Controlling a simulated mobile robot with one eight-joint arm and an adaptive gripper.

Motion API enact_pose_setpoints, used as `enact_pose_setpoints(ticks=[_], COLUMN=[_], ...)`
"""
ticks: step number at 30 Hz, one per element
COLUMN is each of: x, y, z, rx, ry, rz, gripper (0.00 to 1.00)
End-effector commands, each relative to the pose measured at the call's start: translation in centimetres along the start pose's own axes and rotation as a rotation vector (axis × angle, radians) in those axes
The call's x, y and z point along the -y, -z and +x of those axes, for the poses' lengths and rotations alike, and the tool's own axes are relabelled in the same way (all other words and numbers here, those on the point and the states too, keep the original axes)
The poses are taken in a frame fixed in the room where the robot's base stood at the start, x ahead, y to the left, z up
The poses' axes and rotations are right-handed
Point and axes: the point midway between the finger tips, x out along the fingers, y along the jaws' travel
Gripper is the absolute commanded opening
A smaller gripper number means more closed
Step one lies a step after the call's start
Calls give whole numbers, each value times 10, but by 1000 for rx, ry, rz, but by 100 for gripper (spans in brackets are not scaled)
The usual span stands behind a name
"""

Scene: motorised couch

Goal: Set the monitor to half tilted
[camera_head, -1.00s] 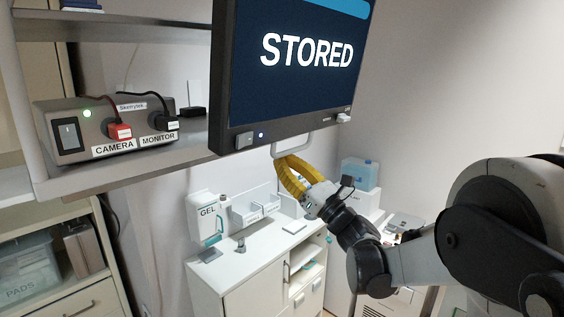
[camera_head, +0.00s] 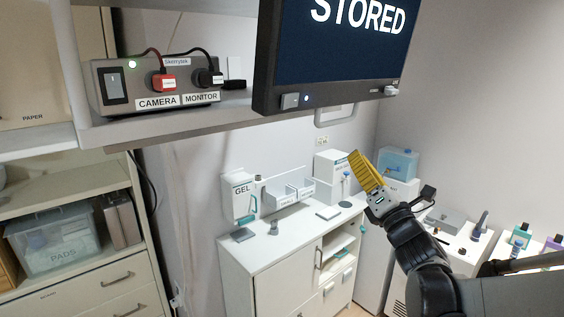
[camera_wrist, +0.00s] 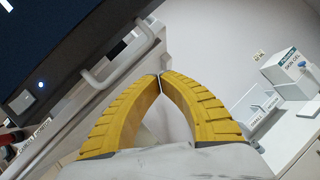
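The monitor (camera_head: 330,62) is a dark screen in a black frame, reading "STORED", at the top of the head view and cut off by its upper edge. Its lower bezel (camera_head: 330,99) carries a lit power light and small controls. A pale bar handle (camera_head: 335,115) hangs beneath the bezel; the handle also shows in the wrist view (camera_wrist: 125,62), left of my fingertips. My gripper (camera_head: 358,155) has yellow fingers and is below and right of the handle, apart from it. In the wrist view the fingertips (camera_wrist: 160,78) meet, with nothing visible between them.
A shelf at left bears a grey power box (camera_head: 155,85) with CAMERA and MONITOR plugs. A white cabinet (camera_head: 270,262) with a GEL dispenser (camera_head: 240,196) stands below. A PADS bin (camera_head: 55,240) is at lower left. A white cart with bottles is at right.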

Motion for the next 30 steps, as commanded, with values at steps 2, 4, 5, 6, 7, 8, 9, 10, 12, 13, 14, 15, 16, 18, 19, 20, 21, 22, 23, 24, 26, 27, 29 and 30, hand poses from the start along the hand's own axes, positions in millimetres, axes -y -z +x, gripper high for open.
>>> enact_pose_setpoints(ticks=[2, 4, 5, 6, 7, 8, 9, 10, 12, 13, 14, 15, 16, 18, 19, 20, 21, 22, 23, 24, 26, 27, 29, 30], x=[24, 45, 54, 65, 72, 78, 84, 87, 89, 89, 88, 85, 83, 76, 73, 70, 67, 65, 63, 61, 59, 58, 58, 58], y=[10, 22, 31, 44, 57, 71, 90, 104, 138, 152, 165, 182, 194, 216, 224, 231, 238, 242, 246, 249, 251, 252, 252, 251], z=[-27, -57, -72, -96, -115, -136, -163, -184, -231, -250, -269, -293, -310, -343, -355, -366, -378, -385, -390, -396, -400, -401, -401, -401], rx=[48, 110, 140, 186, 223, 264, 317, 359, 457, 501, 544, 600, 640, 728, 761, 791, 826, 848, 864, 883, 899, 904, 906, 905], ry=[181, 352, 424, 523, 598, 672, 768, 836, 990, 1053, 1114, 1191, 1245, 1357, 1398, 1434, 1475, 1500, 1519, 1540, 1557, 1562, 1564, 1563], rz=[300, 590, 712, 875, 995, 1112, 1252, 1348, 1546, 1618, 1683, 1759, 1808, 1896, 1925, 1948, 1972, 1985, 1997, 2006, 2014, 2016, 2017, 2017], gripper=[0, 0, 0, 0, 0, 0, 0, 0, 0, 0, 0, 0, 0, 0, 0, 0, 0, 0, 0, 0, 0, 0, 0, 0])
